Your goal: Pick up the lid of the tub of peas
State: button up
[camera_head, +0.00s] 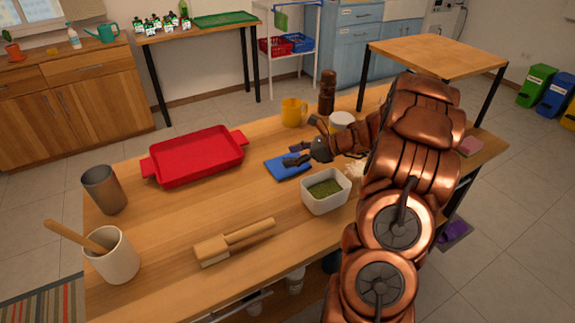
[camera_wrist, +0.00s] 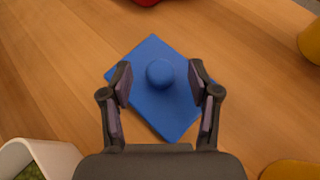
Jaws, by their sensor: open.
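The blue square lid (camera_head: 284,170) lies flat on the wooden table, apart from the tub. In the wrist view the lid (camera_wrist: 150,52) has a round blue knob (camera_wrist: 160,73) at its middle. My gripper (camera_head: 303,154) is over the lid; part of the lid is hidden behind it in the head view. In the wrist view my gripper (camera_wrist: 161,82) is open, with one finger on each side of the knob and a gap to it on both sides. The white square tub (camera_head: 325,203) stands uncovered in front of the lid, with green peas (camera_head: 325,187) inside.
A red tray (camera_head: 197,158) lies left of the lid. A yellow mug (camera_head: 292,113), a dark pepper mill (camera_head: 327,92) and a white container (camera_head: 342,121) stand behind. A wooden brush (camera_head: 235,240) lies in front. Bare table lies between tray and lid.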

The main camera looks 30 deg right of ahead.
grip_shut()
dwell(0.4)
